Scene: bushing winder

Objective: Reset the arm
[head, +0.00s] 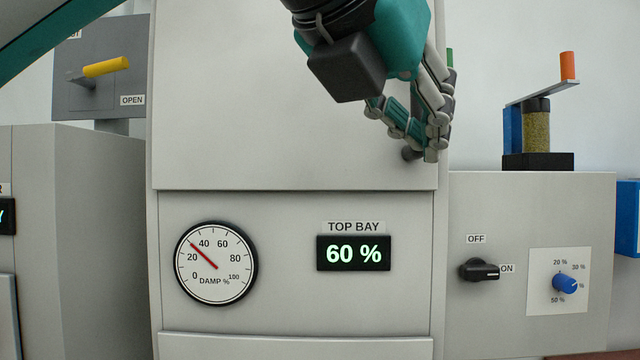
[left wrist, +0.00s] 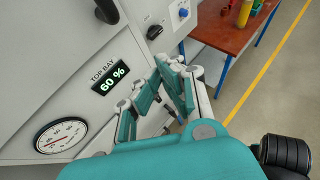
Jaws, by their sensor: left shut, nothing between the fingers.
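My left gripper (head: 432,150) hangs from the top of the head view, teal and grey, with its fingers closed together and nothing between them. Its fingertips are in front of the right edge of the grey cabinet's upper door, beside a dark round knob (head: 409,154) partly hidden behind them. I cannot tell whether they touch it. My right gripper is in neither view.
The cabinet front carries a damp gauge (head: 216,263) and a 60 % display (head: 353,253). To the right are an OFF/ON switch (head: 480,270), a blue dial (head: 565,282) and an orange-handled crank (head: 567,66). A yellow lever (head: 105,67) is left. A brown table (left wrist: 222,31) stands beyond open floor.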

